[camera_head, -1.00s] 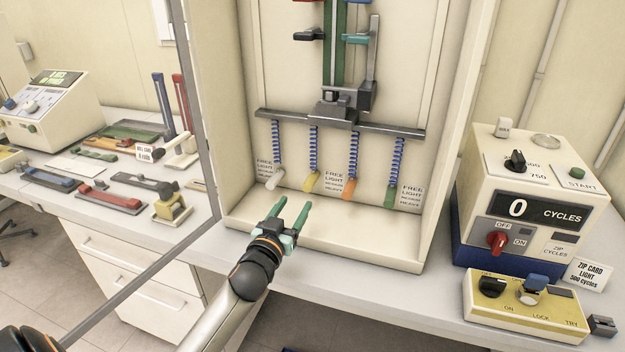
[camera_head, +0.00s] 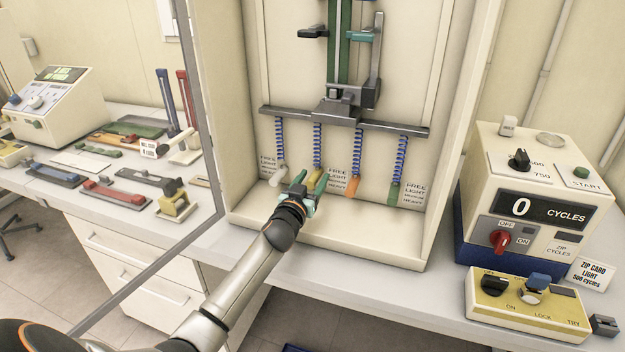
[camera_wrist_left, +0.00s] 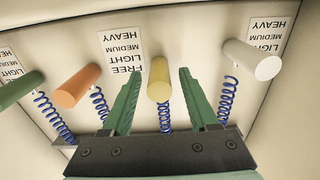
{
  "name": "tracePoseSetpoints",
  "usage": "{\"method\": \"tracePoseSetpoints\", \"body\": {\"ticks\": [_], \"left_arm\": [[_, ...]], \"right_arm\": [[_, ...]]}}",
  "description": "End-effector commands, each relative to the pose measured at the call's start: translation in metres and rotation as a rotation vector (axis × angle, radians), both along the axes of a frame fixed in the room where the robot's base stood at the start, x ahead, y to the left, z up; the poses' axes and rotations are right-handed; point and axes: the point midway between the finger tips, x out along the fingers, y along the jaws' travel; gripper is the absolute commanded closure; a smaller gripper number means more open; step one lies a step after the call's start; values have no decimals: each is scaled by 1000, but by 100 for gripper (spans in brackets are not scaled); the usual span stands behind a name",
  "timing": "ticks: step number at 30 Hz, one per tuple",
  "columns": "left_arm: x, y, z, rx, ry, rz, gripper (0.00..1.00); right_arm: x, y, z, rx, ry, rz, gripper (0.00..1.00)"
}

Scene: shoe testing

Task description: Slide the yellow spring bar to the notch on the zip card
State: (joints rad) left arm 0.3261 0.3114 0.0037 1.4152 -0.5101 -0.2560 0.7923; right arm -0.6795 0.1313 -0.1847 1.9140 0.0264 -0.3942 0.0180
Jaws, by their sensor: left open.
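The yellow spring bar (camera_head: 318,181) hangs below its blue spring in the cabinet, second from the left. In the left wrist view the yellow bar (camera_wrist_left: 159,78) lies between the two green fingers, with a gap on each side. My left gripper (camera_head: 309,183) is open around it. A label reading FREE, LIGHT, MEDIUM, HEAVY (camera_wrist_left: 122,55) is on the back wall beside the bar. The zip card (camera_head: 592,273), reading ZIP CARD LIGHT 500 cycles, stands at the right by the control box. My right gripper is not in view.
A white bar (camera_head: 277,176) hangs to the left, and orange (camera_head: 353,187) and green (camera_head: 394,194) bars to the right. A grey crossbar (camera_head: 385,125) spans above. The cabinet's side walls and front lip bound the space.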

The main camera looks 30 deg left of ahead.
Motion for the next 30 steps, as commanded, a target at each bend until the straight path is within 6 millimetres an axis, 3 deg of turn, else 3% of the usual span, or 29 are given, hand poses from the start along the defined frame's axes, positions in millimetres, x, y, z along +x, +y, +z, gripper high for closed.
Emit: {"method": "tracePoseSetpoints", "body": {"ticks": [4,20,30], "left_arm": [[0,0,0,1,0,0,41],[0,0,0,1,0,0,100],[0,0,0,1,0,0,100]], "right_arm": [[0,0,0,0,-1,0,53],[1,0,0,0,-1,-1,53],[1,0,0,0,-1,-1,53]]}}
